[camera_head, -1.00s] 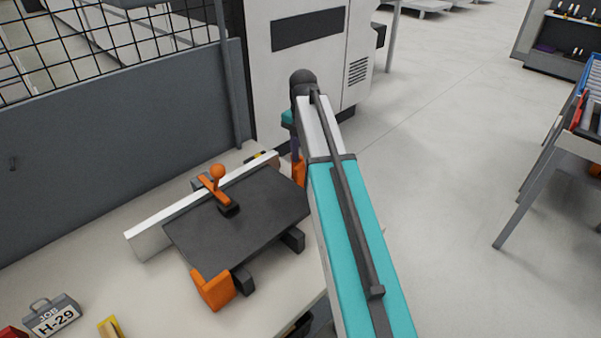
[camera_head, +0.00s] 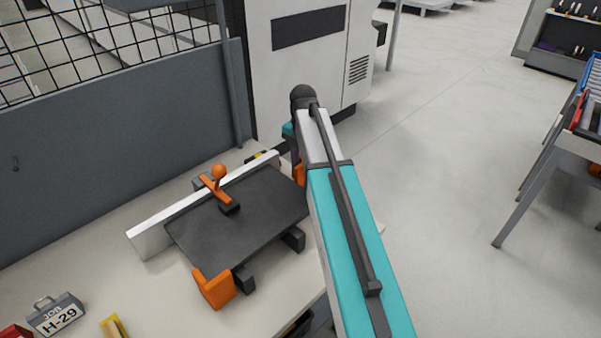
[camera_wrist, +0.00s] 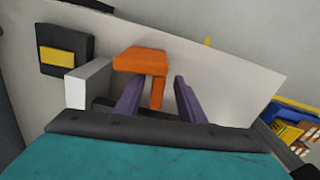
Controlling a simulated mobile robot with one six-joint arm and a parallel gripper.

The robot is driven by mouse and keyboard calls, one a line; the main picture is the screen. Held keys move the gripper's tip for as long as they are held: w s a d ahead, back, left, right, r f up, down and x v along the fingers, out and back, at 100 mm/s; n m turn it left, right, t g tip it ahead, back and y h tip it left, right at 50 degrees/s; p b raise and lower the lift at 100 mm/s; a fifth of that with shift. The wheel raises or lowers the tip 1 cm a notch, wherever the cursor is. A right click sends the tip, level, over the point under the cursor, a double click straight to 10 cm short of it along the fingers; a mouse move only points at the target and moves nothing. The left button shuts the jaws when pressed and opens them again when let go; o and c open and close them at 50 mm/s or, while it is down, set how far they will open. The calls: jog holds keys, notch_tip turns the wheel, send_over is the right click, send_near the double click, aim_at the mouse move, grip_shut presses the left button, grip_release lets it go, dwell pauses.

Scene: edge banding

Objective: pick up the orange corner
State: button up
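An orange corner (camera_wrist: 140,60) stands just ahead of my gripper (camera_wrist: 160,88) in the wrist view. One leg of it reaches in between the two purple fingers, which are apart with gaps on both sides. In the head view this orange corner (camera_head: 299,174) shows as a sliver at the panel's far right end, mostly hidden by my arm. A second orange corner (camera_head: 213,289) sits at the near corner of the dark panel (camera_head: 240,220). My gripper is largely hidden behind my arm in the head view.
A white fence (camera_head: 150,237) runs along the panel's back edge. A clamp with an orange knob (camera_head: 218,171) stands on the panel. A grey job box (camera_head: 55,314) and a yellow item (camera_head: 113,327) lie at front left. In the wrist view, a black-and-yellow block (camera_wrist: 66,57) is at left.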

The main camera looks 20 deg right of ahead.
aim_at(302, 176)
jog(key=shift+w+f+p, duration=0.1)
jog(key=shift+f+p, duration=0.55)
jog(key=shift+f, duration=1.4)
grip_shut()
